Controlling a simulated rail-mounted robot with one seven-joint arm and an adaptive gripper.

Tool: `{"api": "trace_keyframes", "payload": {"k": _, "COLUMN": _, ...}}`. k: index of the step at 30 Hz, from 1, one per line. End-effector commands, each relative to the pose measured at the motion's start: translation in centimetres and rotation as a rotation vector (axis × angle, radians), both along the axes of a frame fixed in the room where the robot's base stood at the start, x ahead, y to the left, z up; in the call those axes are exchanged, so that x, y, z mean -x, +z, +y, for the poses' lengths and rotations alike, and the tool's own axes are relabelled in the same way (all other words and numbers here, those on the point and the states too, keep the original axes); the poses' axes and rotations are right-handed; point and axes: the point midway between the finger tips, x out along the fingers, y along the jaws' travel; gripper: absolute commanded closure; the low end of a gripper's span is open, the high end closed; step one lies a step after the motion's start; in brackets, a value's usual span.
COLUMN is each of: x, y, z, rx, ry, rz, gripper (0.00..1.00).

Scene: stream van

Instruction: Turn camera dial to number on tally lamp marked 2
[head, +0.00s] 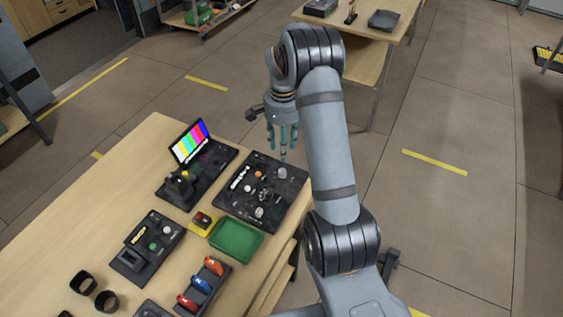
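A black panel (294,192) lies at the right end of the wooden table, with several small knobs, a white label strip (240,178) and an orange part (258,174). The camera dial may be among these knobs, but I cannot tell which one it is. A grey knob (259,211) sits near its front. I cannot pick out a tally lamp marked 2 or read any number. My gripper (283,154) hangs pointing down at the panel's far edge, apparently above it. Its fingers look empty; whether they are open or shut is unclear.
A colour-bar screen (190,142) stands on a black base left of the panel. Bare tabletop lies left.

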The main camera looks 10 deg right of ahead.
Motion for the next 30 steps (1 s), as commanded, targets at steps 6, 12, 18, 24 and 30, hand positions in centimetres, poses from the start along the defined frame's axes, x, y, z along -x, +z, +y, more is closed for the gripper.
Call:
{"api": "trace_keyframes", "payload": {"k": 6, "x": 0.2, "y": -3.2, "z": 0.0, "rx": 0.0, "ry": 0.003, "rz": 0.008, "gripper": 0.61}}
{"api": "trace_keyframes", "payload": {"k": 12, "x": 0.2, "y": -6.9, "z": 0.0, "rx": 0.0, "ry": 0.003, "rz": 0.006, "gripper": 0.61}}
{"api": "trace_keyframes", "payload": {"k": 18, "x": 0.1, "y": -9.2, "z": 0.0, "rx": 0.0, "ry": 0.002, "rz": 0.004, "gripper": 0.61}}
{"api": "trace_keyframes", "payload": {"k": 24, "x": 0.1, "y": -9.9, "z": 0.0, "rx": 0.0, "ry": 0.001, "rz": 0.001, "gripper": 0.61}}
{"api": "trace_keyframes", "payload": {"k": 30, "x": 0.0, "y": -9.9, "z": 0.0, "rx": 0.0, "ry": 0.001, "rz": 0.001, "gripper": 0.62}}
